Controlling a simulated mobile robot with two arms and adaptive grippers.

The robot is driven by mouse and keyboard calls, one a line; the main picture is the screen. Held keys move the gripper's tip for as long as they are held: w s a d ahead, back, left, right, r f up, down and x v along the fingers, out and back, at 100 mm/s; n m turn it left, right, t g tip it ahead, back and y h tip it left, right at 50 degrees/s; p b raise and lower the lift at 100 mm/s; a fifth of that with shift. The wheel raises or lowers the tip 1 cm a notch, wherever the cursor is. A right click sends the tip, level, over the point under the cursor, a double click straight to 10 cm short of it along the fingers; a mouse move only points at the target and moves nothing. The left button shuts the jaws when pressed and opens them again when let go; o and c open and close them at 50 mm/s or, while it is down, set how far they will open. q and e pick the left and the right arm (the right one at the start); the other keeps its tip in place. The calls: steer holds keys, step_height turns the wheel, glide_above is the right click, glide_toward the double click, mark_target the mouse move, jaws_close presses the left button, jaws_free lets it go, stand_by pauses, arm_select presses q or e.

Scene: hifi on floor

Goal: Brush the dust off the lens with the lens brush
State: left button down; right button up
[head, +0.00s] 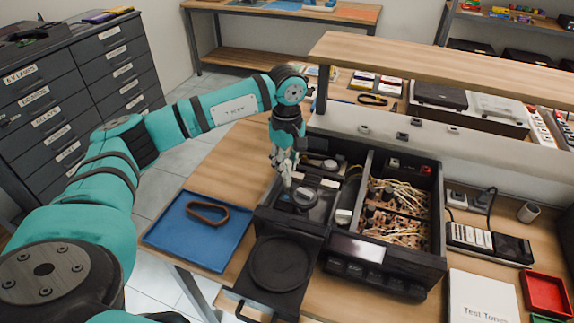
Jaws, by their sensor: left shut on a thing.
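My left gripper (284,162) points down over the left bay of the opened hi-fi unit (436,225). It is shut on a small thin thing, which I take for the lens brush (287,180); the fingers hide most of it. Its lower end is close above the disc mechanism (304,198), a dark round part in that bay. The lens is too small to make out there, and I cannot tell whether the brush touches it. The disc tray (278,263), with a round recess, sticks out at the front. My right gripper is not in view.
A blue mat (175,238) with a brown belt loop (208,213) lies left of the unit. The unit's right bay holds tangled wires (398,205). A raised shelf (440,62) runs behind it. A red tray (545,292) and a white booklet (484,298) lie at right.

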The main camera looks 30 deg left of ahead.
arm_select(q)
steer(key=shift+r+p, duration=3.2)
steer(key=shift+r, duration=2.25)
